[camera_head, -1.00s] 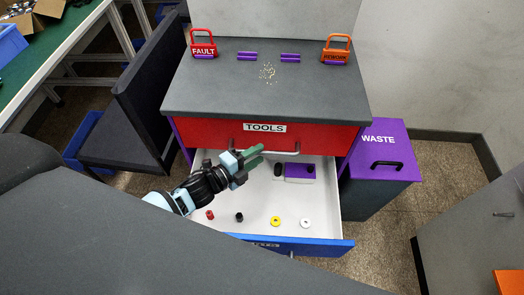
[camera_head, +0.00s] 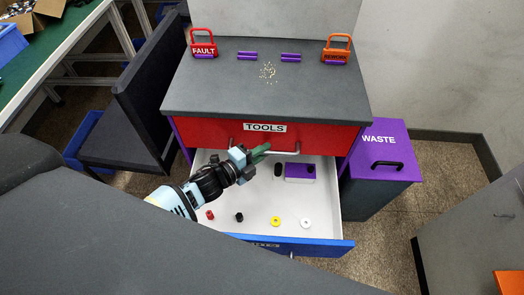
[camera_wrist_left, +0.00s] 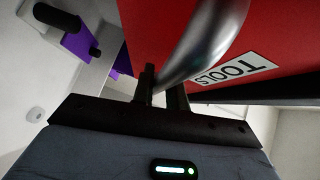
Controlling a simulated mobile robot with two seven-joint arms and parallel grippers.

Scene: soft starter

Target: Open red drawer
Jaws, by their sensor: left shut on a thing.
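The red drawer (camera_head: 210,133), labelled TOOLS, is closed under the grey worktop. Its silver bar handle (camera_head: 282,152) runs along the front. My left gripper (camera_head: 262,150) is at the left part of this handle, its green fingers shut on it. In the left wrist view the fingers (camera_wrist_left: 163,92) close at the silver handle (camera_wrist_left: 205,45), with the red front (camera_wrist_left: 160,25) right behind. The fingers hide part of the handle. My right gripper is not in view.
Below, a blue-fronted drawer (camera_head: 320,246) stands open, holding several small coloured parts and a purple-and-white block (camera_head: 299,171). A purple-lidded WASTE bin (camera_head: 380,150) is at right. A black chair (camera_head: 150,95) stands at left. FAULT (camera_head: 203,50) and orange (camera_head: 335,57) padlocks are on the worktop.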

